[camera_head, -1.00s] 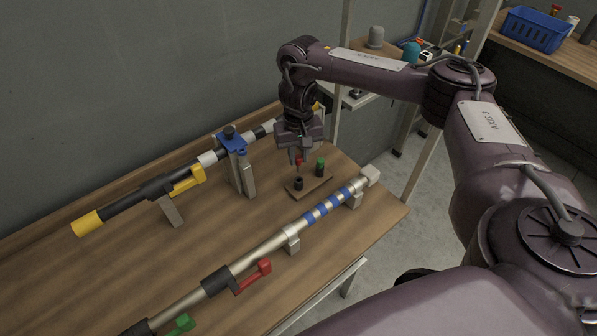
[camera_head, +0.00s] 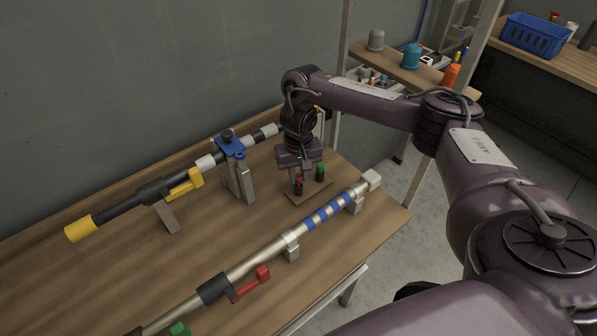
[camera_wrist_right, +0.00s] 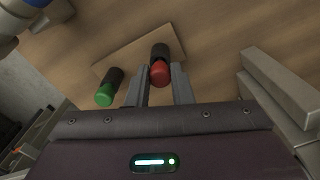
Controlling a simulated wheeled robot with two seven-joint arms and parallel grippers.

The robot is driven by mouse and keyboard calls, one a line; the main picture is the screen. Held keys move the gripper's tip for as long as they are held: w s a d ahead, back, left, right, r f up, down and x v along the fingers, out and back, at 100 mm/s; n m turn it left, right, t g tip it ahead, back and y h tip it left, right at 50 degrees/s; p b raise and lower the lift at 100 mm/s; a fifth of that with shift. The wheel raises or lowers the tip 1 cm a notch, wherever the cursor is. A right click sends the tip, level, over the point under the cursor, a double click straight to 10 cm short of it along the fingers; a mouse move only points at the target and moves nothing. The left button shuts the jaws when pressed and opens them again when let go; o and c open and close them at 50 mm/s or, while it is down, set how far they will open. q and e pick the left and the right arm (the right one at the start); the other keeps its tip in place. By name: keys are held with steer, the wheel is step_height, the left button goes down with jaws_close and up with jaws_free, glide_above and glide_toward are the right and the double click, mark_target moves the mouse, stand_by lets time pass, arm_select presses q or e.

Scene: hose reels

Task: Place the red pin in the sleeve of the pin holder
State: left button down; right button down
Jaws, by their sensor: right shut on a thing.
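The red pin (camera_head: 299,178) is upright at the left black sleeve (camera_head: 298,189) of the pin holder (camera_head: 318,194), a small wooden board on the table. My right gripper (camera_head: 297,188) points down and is shut on the red pin. In the right wrist view, the red pin's head (camera_wrist_right: 160,72) sits between the two fingers, in line with the black sleeve (camera_wrist_right: 160,51). How deep the pin sits cannot be told. The green pin (camera_head: 320,167) stands in the other sleeve, and also shows in the right wrist view (camera_wrist_right: 104,95). My left gripper is not in view.
A black pole with a yellow end (camera_head: 82,229) and a blue clamp (camera_head: 230,146) lies behind and left of the holder. A silver pole with blue bands (camera_head: 325,212) lies in front. Grey blocks (camera_wrist_right: 280,88) stand close to the gripper.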

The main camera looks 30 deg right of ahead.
mark_target(299, 176)
steer(key=shift+f, duration=0.25)
steer(key=c, duration=1.3)
jaws_free()
steer(key=shift+r, duration=0.55)
step_height(299, 176, up, 12)
steer(key=p, duration=0.4)
steer(key=shift+r, duration=0.1)
steer(key=shift+d, duration=0.1)
